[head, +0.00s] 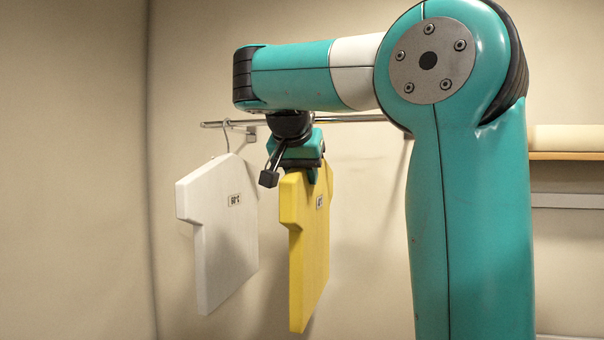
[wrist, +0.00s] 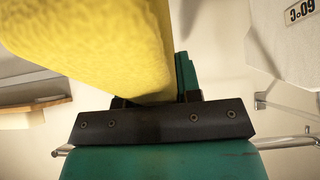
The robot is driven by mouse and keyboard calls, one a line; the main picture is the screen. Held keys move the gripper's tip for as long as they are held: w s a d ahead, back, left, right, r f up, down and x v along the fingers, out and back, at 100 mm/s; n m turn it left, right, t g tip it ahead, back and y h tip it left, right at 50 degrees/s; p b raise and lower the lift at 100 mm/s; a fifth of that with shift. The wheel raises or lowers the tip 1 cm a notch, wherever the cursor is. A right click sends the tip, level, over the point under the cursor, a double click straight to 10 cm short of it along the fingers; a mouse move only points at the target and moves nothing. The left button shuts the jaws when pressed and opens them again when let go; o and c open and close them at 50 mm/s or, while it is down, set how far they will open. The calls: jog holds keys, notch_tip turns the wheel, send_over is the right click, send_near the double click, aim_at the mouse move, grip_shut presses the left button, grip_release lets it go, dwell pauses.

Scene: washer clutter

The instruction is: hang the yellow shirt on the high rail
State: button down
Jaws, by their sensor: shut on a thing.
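The yellow shirt (head: 310,245) is a flat, stiff shirt shape with a small label near its top, hanging upright below my gripper (head: 312,172). My gripper is shut on its upper edge. The high rail (head: 352,119) runs along the wall behind my wrist. My arm hides part of the rail, and I cannot tell whether the yellow shirt's hook touches it. In the wrist view the yellow shirt (wrist: 95,45) fills the upper left, against the gripper fingers (wrist: 160,98).
A white shirt (head: 222,235) labelled 60°C hangs by a hook from the rail's left end, just left of the yellow shirt. It also shows in the wrist view (wrist: 290,45). A wooden shelf (head: 570,156) with a pale roll-like object (head: 570,138) is at the right.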

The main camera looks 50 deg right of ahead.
jog(key=shift+f, duration=0.15)
jog(key=c, duration=0.7)
grip_release()
jog(key=shift+c, duration=0.2)
